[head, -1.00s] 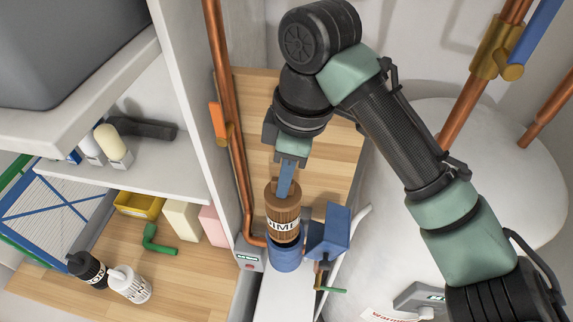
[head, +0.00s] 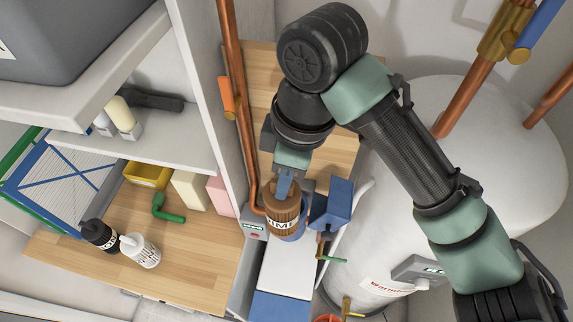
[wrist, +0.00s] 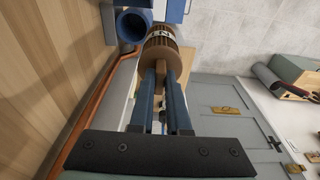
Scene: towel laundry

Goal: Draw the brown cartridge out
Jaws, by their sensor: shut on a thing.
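The brown cartridge (head: 283,207) is a ribbed cylinder with a pale lettered band; it also shows in the wrist view (wrist: 160,48). My gripper (head: 286,182) is shut on the narrow end of the cartridge, its blue fingers (wrist: 160,88) on either side of it. The blue round holder (head: 296,235) shows behind the cartridge in the head view, mostly covered. In the wrist view its open mouth (wrist: 132,26) appears beside the cartridge and looks empty. The cartridge looks clear of the holder; its far end is hidden.
A blue flap (head: 333,203) stands right of the holder. A copper pipe (head: 239,110) runs close on the left. A white tank (head: 440,230) fills the right.

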